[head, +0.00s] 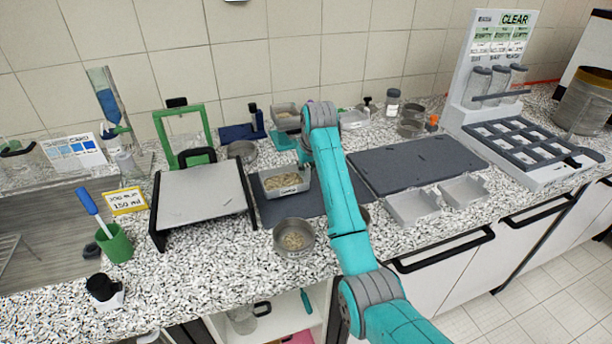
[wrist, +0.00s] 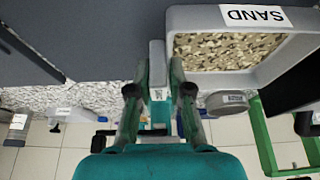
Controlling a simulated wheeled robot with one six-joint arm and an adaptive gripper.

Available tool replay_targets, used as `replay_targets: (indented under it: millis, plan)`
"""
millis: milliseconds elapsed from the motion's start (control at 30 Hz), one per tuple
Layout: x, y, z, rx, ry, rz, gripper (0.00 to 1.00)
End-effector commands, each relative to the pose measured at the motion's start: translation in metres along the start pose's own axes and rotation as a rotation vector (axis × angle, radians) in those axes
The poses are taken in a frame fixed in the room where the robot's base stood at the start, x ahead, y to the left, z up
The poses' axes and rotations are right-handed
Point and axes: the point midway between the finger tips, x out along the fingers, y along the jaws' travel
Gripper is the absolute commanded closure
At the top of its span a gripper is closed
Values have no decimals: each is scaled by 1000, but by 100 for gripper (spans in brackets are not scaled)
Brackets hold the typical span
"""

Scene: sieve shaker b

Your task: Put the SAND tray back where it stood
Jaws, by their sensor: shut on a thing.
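The SAND tray (wrist: 302,62) is a light grey open tray with speckled grains and a white label, at the upper right of the wrist view. My gripper (wrist: 158,75) is at its side, with a grey piece between the fingers that looks like part of the tray. In the head view a grey tray with grains and a front label (head: 287,190) is at or just over a dark mat (head: 335,203), left of my arm; it looks like the same tray. My arm hides the fingertips there, and I cannot tell whether the tray touches the mat.
A black-legged grey stand (head: 200,196) is close left, with a green frame (head: 183,128) behind. Another tray (head: 288,108) is behind. A large dark mat (head: 418,163) at right is clear; two empty trays (head: 412,207) sit before it.

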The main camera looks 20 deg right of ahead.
Motion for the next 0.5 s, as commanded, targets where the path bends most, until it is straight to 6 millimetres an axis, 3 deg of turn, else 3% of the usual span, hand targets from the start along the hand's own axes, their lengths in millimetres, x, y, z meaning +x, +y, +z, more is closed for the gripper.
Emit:
replay_targets:
  millis: [167,500]
  plan:
    - [22,0,9,0,-2,0,100]
    - [25,0,10,0,-1,0,100]
